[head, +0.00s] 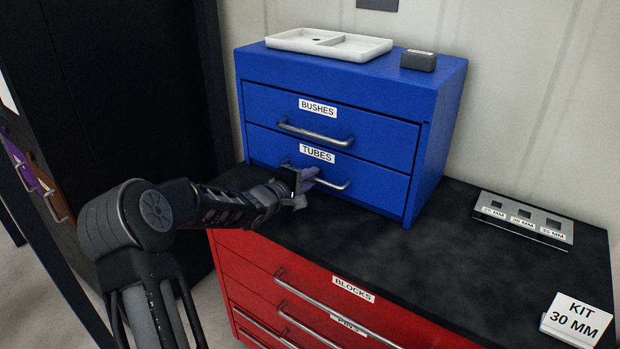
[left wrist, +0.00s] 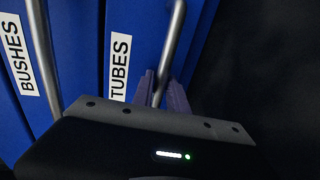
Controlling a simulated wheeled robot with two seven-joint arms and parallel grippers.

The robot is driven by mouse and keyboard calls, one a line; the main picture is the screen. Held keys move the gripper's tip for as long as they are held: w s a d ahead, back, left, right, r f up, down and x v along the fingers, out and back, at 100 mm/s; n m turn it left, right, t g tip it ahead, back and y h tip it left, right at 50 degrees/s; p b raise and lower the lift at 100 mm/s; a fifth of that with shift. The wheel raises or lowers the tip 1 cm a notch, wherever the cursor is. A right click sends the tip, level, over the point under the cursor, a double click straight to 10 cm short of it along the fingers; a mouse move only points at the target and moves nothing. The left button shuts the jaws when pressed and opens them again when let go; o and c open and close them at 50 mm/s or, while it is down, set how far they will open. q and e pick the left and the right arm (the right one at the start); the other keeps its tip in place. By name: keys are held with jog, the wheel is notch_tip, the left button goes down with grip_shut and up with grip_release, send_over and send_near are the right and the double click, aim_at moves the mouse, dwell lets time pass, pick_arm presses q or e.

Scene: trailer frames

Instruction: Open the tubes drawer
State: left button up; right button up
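The tubes drawer (head: 375,182) is the lower drawer of the blue cabinet, with a white TUBES label, also seen in the left wrist view (left wrist: 140,30). Its front is flush with the cabinet, so it is closed. Its metal bar handle (head: 335,185) runs across the front. My left gripper (head: 306,178) is at the left part of this handle. In the left wrist view its purple fingers (left wrist: 164,90) lie on either side of the bar, close against it, and look shut on it. The exact contact is partly hidden. My right gripper is not in view.
The bushes drawer (head: 370,128) above is closed. A white tray (head: 290,42) and a dark box (head: 418,61) sit on the cabinet. A red cabinet (head: 250,272) with a black top stands below. A gauge block (head: 515,222) and a kit sign (head: 578,320) are at right.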

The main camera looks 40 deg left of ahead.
pick_arm(q)
grip_shut()
dwell(1.2)
